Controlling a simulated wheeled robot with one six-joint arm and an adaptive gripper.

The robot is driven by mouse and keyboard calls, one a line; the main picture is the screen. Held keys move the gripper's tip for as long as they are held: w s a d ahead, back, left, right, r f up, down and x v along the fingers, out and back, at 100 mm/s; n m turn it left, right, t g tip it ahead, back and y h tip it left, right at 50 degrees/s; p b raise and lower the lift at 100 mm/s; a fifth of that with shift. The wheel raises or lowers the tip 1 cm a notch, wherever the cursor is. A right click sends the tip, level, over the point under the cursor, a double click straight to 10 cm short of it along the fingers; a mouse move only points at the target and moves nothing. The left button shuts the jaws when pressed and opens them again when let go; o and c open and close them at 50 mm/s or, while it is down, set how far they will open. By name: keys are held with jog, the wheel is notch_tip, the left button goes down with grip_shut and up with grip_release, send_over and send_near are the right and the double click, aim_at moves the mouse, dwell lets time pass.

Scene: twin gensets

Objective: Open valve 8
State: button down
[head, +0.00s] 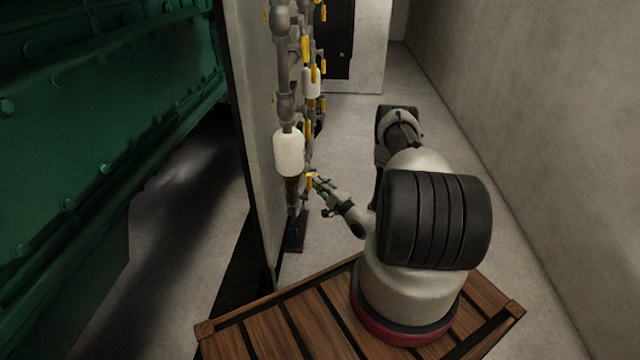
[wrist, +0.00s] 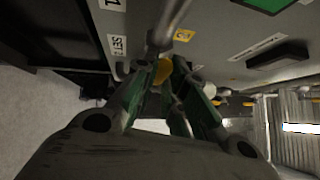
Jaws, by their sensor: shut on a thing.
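A yellow valve handle (head: 309,182) sits low on the grey pipe stack, below a white cylinder (head: 288,153). My gripper (head: 319,189) reaches to it from the right in the head view. In the wrist view the yellow handle (wrist: 163,72) shows at the green-padded fingers of my gripper (wrist: 178,84), which are shut on it. The fingers hide part of the handle, so its exact angle is hard to tell. A small yellow tag (wrist: 184,35) is on the panel nearby; I cannot read its number for sure.
More yellow-handled valves stand on the pipes (head: 284,105) above. A thin panel (head: 257,130) stands left of the pipes, with a green machine (head: 100,110) beyond it. A bare wall (head: 530,120) runs along the right, with clear floor (head: 345,140) between.

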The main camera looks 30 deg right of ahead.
jog(key=c, duration=1.5)
grip_release()
jog(key=shift+o, duration=0.2)
jog(key=v, duration=1.2)
